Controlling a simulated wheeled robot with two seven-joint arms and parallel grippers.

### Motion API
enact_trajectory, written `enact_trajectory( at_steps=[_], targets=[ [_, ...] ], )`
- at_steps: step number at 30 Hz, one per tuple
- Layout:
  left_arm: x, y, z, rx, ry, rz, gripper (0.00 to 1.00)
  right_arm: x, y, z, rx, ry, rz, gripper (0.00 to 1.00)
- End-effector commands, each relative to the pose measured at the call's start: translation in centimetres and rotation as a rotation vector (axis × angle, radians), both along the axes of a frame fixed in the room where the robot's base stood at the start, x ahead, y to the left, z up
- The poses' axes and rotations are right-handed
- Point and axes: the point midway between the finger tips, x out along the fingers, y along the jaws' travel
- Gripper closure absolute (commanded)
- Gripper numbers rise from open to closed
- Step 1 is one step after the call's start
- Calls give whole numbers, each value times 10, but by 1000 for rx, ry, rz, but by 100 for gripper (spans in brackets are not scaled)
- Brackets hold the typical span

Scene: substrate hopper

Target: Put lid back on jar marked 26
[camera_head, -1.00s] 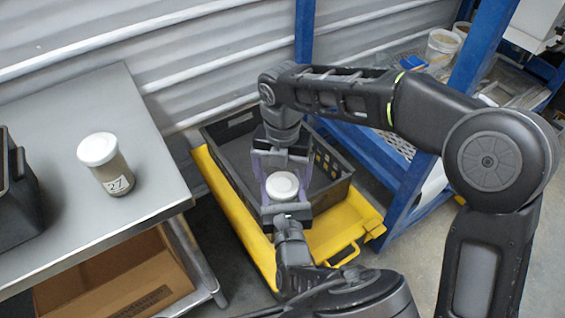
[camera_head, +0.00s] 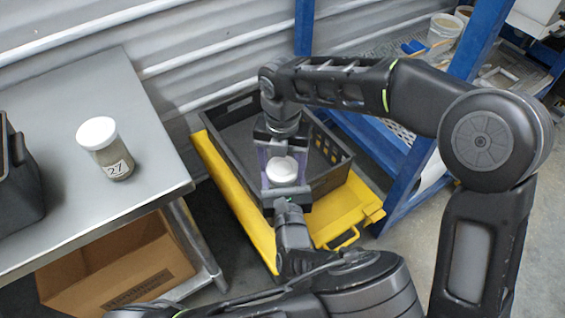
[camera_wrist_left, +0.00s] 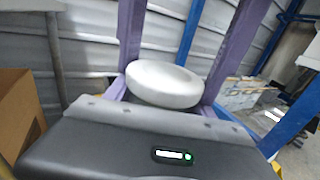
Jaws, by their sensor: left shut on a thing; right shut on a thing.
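A round white lid (camera_head: 283,168) sits between the two grippers over the black crate; it also shows in the left wrist view (camera_wrist_left: 164,83). My right gripper (camera_head: 283,160) comes down from above, its purple fingers shut on the lid's two sides. My left gripper (camera_head: 288,194) comes from below in the head view and is shut on a jar under the lid. That jar is almost wholly hidden, and its mark does not show. I cannot tell whether the lid is seated on it. A lidded jar marked 27 (camera_head: 112,158) stands upright on the metal table.
The metal table (camera_head: 110,215) is at left, with a black bin (camera_head: 15,190) on it and a cardboard box (camera_head: 115,270) below. The black crate (camera_head: 325,180) stands on a yellow base (camera_head: 235,190). A blue rack (camera_head: 405,185) rises at right.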

Motion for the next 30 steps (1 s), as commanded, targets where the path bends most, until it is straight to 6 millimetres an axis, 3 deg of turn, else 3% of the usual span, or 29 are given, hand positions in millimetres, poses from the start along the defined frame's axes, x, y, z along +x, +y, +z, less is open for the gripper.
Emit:
enact_trajectory(
  at_steps=[9,10,18,26,30],
  targets=[
    [0,0,1,0,-1,0,100,0,0,0,0,0,0,78],
    [0,0,1,0,-1,0,100,0,0,0,0,0,0,30],
    [0,0,1,0,-1,0,100,0,0,0,0,0,0,9],
    [0,0,1,0,-1,0,100,0,0,2,0,0,0,9],
    [0,0,1,0,-1,0,100,0,0,12,1,-1,-1,9]
  ],
)
